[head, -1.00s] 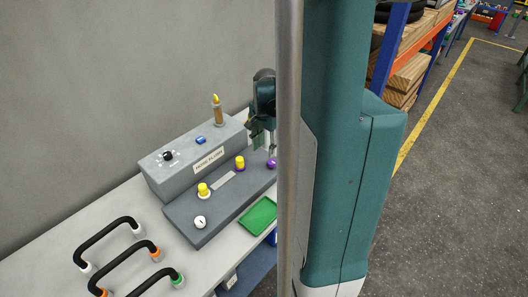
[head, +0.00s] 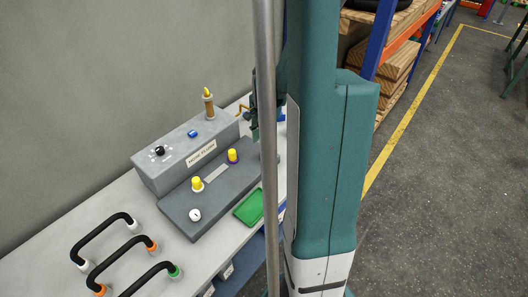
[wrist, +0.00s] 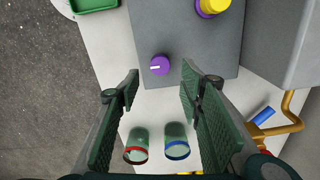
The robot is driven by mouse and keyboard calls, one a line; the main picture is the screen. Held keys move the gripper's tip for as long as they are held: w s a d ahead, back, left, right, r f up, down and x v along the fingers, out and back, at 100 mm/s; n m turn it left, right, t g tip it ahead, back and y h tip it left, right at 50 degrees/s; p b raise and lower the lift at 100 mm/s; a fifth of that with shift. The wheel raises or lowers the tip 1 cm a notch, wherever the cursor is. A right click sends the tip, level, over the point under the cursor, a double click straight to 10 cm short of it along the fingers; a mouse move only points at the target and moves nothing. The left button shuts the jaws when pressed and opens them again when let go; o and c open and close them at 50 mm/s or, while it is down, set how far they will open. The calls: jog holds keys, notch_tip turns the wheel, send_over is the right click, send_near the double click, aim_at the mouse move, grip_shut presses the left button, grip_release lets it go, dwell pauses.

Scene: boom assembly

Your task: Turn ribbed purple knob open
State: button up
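The purple knob (wrist: 160,64) shows in the wrist view on the grey panel (wrist: 190,45), close to the panel's end. A short white mark on it points left. Its ribs are too small to make out. My gripper (wrist: 160,88) is open, with nothing between its two dark green fingers. In this view the knob lies just beyond the fingertips, roughly centred between them, and I see no contact. In the head view the knob is hidden behind my column, and only a sliver of my gripper (head: 254,120) shows.
A yellow knob with a purple base (wrist: 210,6) sits near the purple knob. Two clear cylinders, one red-rimmed (wrist: 136,145) and one blue-rimmed (wrist: 176,140), stand beyond the panel's end. A brass pipe (wrist: 290,112) is at right. A green tray (head: 249,207) lies beside the panel.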

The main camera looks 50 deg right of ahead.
aim_at(264, 153)
jog(key=shift+f, duration=3.6)
jog(key=shift+c, duration=0.4)
jog(key=c, duration=0.8)
